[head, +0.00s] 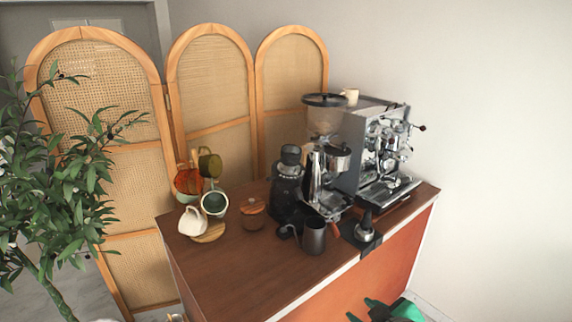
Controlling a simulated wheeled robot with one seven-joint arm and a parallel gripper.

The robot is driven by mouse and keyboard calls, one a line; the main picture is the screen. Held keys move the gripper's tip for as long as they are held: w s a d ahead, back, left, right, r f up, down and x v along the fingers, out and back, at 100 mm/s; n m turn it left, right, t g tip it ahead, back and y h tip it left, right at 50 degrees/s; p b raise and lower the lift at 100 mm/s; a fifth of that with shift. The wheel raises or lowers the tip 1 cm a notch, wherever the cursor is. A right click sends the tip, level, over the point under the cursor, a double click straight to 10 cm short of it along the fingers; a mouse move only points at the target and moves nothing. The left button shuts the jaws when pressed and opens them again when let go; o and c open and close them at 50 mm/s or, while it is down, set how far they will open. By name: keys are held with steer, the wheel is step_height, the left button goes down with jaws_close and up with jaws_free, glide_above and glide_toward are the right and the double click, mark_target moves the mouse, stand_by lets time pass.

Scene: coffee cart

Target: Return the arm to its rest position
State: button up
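A dark and green shape at the bottom edge of the head view seems to be the end of my arm with my gripper (374,309). It sits low in front of the coffee cart (235,283), close to its red-brown front panel. The picture's edge cuts it off, so most of the arm is hidden. I cannot tell how far apart the fingers are. Nothing is seen held in the visible part.
On the cart stand an espresso machine (370,150), grinder (325,120), dark pitcher (314,237), tamper (366,226), wooden-lidded jar (253,213), white cup (193,221) and hanging mugs (209,163). A rattan screen (210,85) stands behind, a plant (60,180) left. The right wall is bare.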

steer(key=s+a+f+m+t+h, duration=0.1)
steer(key=s+a+f+m, duration=0.25)
steer(key=a+f, duration=0.4)
steer(key=s+a+f+m+t+h, duration=0.1)
steer(key=s+a+f+m+t, duration=0.3)
steer(key=f, duration=0.7)
steer(key=s+a+r, duration=0.2)
steer(key=s+a, duration=0.1)
steer(key=s, duration=1)
steer(key=s+a+r, duration=0.2)
steer(key=s+a, duration=0.1)
steer(key=s, duration=1)
steer(key=shift+s+a+t, duration=0.2)
steer(key=shift+a+t, duration=0.1)
steer(key=shift+t, duration=0.1)
